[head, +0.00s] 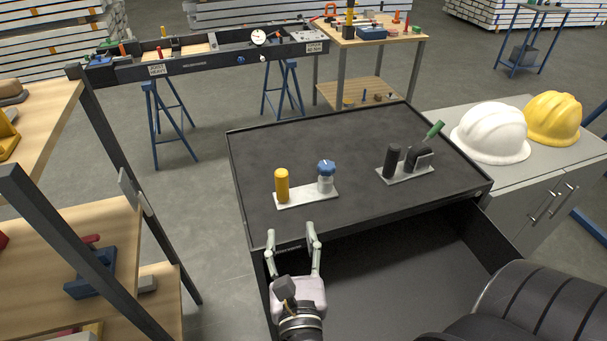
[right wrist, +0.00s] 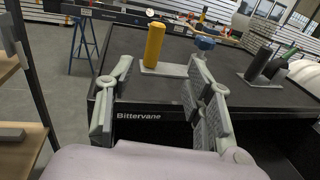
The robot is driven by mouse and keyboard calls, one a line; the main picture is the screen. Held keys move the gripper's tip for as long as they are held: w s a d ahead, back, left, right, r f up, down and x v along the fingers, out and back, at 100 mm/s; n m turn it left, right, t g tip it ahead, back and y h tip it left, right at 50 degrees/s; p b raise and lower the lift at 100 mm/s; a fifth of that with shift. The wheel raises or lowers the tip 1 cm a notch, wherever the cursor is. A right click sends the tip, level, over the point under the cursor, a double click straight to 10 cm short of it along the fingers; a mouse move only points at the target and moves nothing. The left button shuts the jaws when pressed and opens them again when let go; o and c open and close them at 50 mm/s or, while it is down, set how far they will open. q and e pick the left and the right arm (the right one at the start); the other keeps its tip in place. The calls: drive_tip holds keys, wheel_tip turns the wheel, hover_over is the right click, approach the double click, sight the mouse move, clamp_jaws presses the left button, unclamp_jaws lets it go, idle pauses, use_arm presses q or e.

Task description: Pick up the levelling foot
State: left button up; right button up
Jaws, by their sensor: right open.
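The dark cart top (head: 330,130) carries two small light plates. The left plate (head: 306,197) holds an upright yellow cylinder (head: 281,186) and a grey piece with a blue lobed knob (head: 326,170). The right plate (head: 405,174) holds a black cylinder (head: 392,161) and a dark block with a green-handled tool (head: 434,130). I cannot tell for sure which is the levelling foot. My right gripper (head: 291,233) is open and empty at the cart's front edge, short of the left plate. In the right wrist view, the yellow cylinder (right wrist: 154,45) shows between its fingers. My left gripper is out of view.
An open drawer (head: 400,275) lies below the cart top. A wooden shelf rack (head: 90,225) stands at left. White (head: 490,132) and yellow (head: 553,117) helmets rest on a grey cabinet at right. The back of the cart top is clear.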

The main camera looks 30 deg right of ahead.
drive_tip(key=p, duration=0.3)
approach(282, 185)
drive_tip(key=shift+d+r, duration=0.2)
drive_tip(key=shift+r, duration=0.6)
drive_tip(key=x, duration=0.1)
drive_tip(key=p+x, duration=0.1)
drive_tip(key=x, duration=0.3)
drive_tip(key=shift+d+f, duration=0.15)
drive_tip(key=shift+f, duration=0.15)
drive_tip(key=shift+w+d, duration=0.15)
drive_tip(key=shift+w, duration=0.2)
drive_tip(key=shift+w+f+p, duration=0.1)
drive_tip(key=shift+p, duration=0.2)
drive_tip(key=shift+w+d, duration=0.1)
drive_tip(key=shift+w, duration=0.15)
drive_tip(key=x, duration=0.1)
drive_tip(key=p+x, duration=0.1)
drive_tip(key=x, duration=0.1)
drive_tip(key=p+x, duration=0.1)
drive_tip(key=shift+w+f, duration=0.4)
drive_tip(key=shift+w, duration=0.05)
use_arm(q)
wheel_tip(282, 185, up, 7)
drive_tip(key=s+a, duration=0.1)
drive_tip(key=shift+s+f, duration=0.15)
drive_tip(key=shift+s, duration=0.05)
use_arm(e)
drive_tip(key=shift+s, duration=0.1)
